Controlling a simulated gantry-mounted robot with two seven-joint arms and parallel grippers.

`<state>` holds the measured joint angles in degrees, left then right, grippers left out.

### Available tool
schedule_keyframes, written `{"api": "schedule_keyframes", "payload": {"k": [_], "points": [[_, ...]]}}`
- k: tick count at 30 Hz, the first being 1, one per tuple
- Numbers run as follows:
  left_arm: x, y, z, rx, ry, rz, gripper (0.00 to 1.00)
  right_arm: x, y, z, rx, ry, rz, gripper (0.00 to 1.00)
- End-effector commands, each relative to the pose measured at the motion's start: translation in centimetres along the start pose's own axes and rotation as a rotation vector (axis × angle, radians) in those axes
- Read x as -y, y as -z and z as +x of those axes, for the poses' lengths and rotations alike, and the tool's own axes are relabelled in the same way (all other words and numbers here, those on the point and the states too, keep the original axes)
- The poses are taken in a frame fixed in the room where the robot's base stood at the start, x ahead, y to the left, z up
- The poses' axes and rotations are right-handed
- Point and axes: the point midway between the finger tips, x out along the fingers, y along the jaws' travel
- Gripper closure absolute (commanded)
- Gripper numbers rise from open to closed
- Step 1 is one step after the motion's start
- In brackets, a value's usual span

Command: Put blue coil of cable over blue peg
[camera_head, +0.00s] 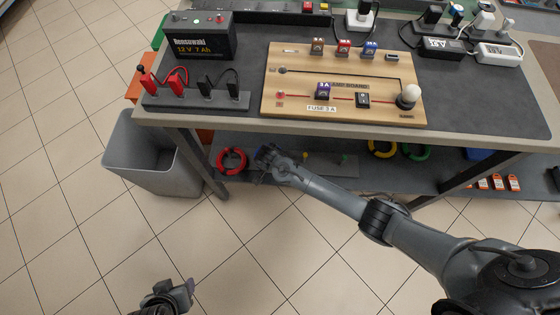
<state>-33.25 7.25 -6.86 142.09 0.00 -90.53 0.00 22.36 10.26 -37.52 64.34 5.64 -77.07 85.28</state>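My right arm reaches in from the right, and its gripper (264,165) is at the front of the lower shelf, just right of the red coil (231,161). A dark blue patch shows at its hand; I cannot tell whether it is the blue coil. The fingers are too small and dark to read. No blue coil or blue peg is clearly visible. Small yellow (305,155) and green (343,158) peg-like tips show on the shelf right of this hand. My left gripper (183,292) is low at the left over the floor, away from the shelf; its opening is unclear.
A yellow coil (381,149) and a green coil (414,152) lie farther right on the shelf, with a blue object (478,154) beyond. The bench top (480,95) overhangs the shelf. A grey bin (150,165) stands at the left. The floor in front is clear.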

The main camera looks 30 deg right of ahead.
Motion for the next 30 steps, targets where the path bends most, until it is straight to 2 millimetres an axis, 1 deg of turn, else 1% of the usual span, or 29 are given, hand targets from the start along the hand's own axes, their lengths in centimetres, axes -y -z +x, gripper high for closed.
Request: {"api": "schedule_keyframes", "payload": {"k": [11,12,17,26,30], "points": [[-0.3,0.1,0.0,-0.003,-0.009,-0.011,0.44,0.0,0.0,0.1,0.000,0.001,0.001,1.00],[-0.3,0.1,0.0,-0.003,-0.009,-0.011,0.44,0.0,0.0,0.1,0.000,0.001,0.001,0.69],[-0.3,0.1,0.0,-0.003,-0.009,-0.011,0.44,0.0,0.0,0.1,0.000,0.000,0.000,0.44],[-0.1,0.1,0.0,-0.002,-0.005,-0.006,0.44,0.0,-0.1,0.1,0.000,-0.001,0.000,0.44],[0.0,0.2,-0.7,-0.001,-0.001,-0.001,0.44,0.0,0.1,-0.8,-0.001,-0.001,0.000,0.44]]}}
